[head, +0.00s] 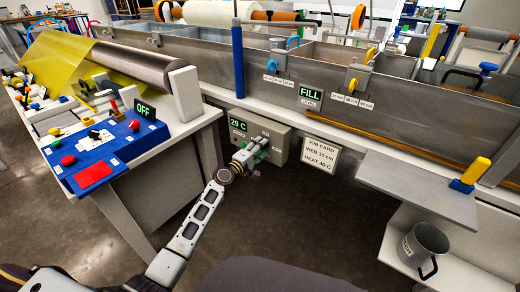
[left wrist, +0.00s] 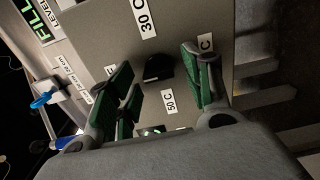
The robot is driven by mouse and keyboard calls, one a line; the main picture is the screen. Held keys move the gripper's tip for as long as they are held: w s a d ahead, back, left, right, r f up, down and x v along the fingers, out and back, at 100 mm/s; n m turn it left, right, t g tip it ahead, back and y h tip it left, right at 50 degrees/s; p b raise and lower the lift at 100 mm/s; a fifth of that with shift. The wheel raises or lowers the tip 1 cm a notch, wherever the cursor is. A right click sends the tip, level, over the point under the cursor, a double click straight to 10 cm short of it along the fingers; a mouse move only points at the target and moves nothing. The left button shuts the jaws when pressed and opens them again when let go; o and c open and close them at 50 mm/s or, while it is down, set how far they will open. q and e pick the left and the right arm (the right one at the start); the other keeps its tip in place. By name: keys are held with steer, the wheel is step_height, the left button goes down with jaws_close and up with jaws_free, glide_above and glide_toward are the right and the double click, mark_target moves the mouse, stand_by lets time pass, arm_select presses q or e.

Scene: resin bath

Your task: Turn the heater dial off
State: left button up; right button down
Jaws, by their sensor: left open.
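The heater box (head: 280,148) is a grey panel under the bath's front, with a display (head: 238,124) reading 29 C. In the left wrist view the heater dial (left wrist: 158,68) is a small black knob on the panel face. I cannot tell which mark the dial points to. My left gripper (head: 252,154) is at the box; its green-padded fingers (left wrist: 157,72) are open on either side of the dial, apparently not touching it. My right gripper is out of view.
The blue control panel (head: 105,150) with an OFF display (head: 147,110) is at the left. A grey shelf (head: 420,190) juts out at right, above a metal mug (head: 424,246). The floor below the box is clear.

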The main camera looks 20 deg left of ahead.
arm_select(q)
steer(key=shift+s, duration=0.15)
steer(key=v, duration=1.1)
steer(key=shift+s+a, duration=0.15)
steer(key=shift+s, duration=0.15)
steer(key=shift+f, duration=0.1)
stand_by(0.6)
